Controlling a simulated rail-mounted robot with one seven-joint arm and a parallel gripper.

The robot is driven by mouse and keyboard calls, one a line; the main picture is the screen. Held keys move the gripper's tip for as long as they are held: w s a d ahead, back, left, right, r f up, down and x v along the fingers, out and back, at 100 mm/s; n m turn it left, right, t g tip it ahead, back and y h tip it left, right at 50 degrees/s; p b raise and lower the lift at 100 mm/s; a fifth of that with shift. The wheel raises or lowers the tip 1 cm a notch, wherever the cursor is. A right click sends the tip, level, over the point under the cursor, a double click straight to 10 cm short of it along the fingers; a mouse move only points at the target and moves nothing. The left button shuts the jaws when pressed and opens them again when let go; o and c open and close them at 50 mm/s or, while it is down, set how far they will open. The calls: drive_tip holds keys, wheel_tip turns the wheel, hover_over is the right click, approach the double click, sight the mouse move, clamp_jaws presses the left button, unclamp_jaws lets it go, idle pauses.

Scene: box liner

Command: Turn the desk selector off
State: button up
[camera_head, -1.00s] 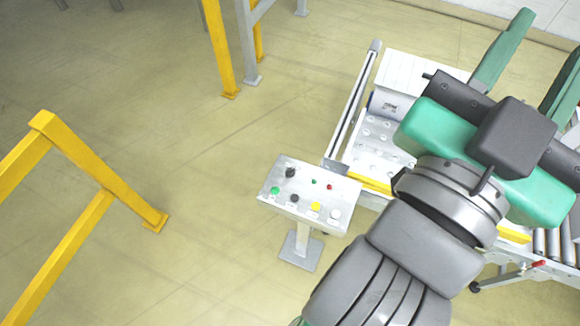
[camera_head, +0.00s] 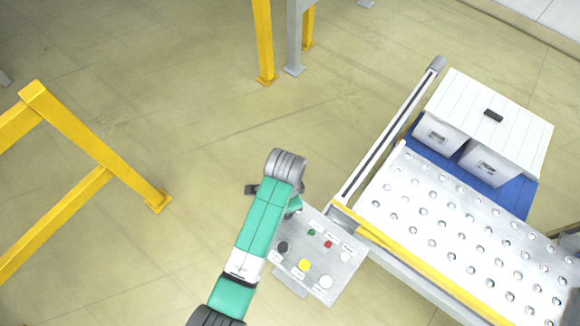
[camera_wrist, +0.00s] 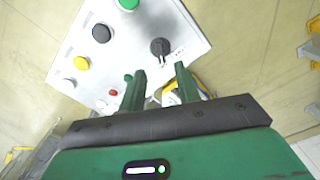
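The desk panel (camera_head: 345,268) is a pale plate with several buttons, beside the conveyor in the head view. The black desk selector (camera_wrist: 160,46) shows in the wrist view near the panel's right edge, next to a small label. Which position it points to is not clear. In the head view my arm hides it. My gripper (camera_wrist: 160,68) is open and empty, its two green fingers apart with the selector just beyond and between their tips. Touching is not visible. In the head view the fingers are mostly hidden behind the wrist.
Near the selector are a large green button (camera_wrist: 128,4), a black button (camera_wrist: 101,33) and a yellow button (camera_wrist: 81,63). The conveyor's ball table (camera_head: 440,225) and white boxes (camera_head: 490,120) stand right of the panel. A yellow frame (camera_head: 85,130) stands left, with clear floor between.

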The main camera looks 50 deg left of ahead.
wheel_tip(320, 180, down, 7)
drive_tip(key=shift+f+b, duration=0.1)
drive_tip(key=shift+b, duration=0.2)
drive_tip(key=shift+c, duration=0.4)
clamp_jaws()
